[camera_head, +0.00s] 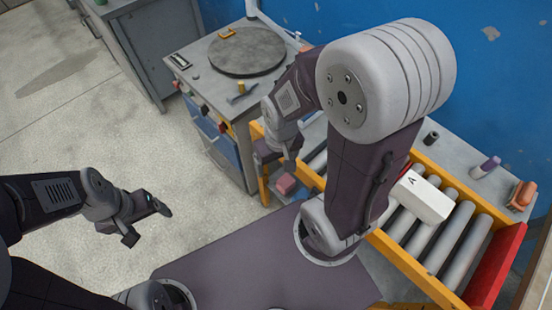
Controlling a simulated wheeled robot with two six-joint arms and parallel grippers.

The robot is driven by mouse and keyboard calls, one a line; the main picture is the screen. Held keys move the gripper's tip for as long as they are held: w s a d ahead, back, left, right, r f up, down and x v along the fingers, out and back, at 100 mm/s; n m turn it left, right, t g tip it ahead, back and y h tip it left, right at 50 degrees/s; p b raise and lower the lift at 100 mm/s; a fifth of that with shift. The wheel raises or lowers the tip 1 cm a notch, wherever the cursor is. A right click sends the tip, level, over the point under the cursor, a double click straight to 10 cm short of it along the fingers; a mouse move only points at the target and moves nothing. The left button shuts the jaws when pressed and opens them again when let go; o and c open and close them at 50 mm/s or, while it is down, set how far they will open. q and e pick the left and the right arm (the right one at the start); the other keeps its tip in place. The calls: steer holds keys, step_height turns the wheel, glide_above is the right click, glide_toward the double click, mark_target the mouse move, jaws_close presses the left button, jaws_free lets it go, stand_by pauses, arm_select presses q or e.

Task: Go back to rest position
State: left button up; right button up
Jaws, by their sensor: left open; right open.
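My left gripper (147,223) is open and empty at the left, held above the bare floor. My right gripper (276,158) is open near the middle, between the workbench and the yellow-framed roller conveyor. My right arm comes down in front of the conveyor and hides part of it. A small reddish block (285,183) shows just below the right gripper; I cannot tell the gap between them.
A workbench (195,80) with a round dark plate (247,51) stands behind my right gripper. The roller conveyor (455,250) has a red end plate (497,267) at the right. A grey cabinet (150,45) stands at the back left. The floor at the left is clear.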

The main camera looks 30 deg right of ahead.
step_height(320, 180, up, 3)
steer(key=p, duration=0.3)
steer(key=shift+w+a+r, duration=0.1)
stand_by(1.0)
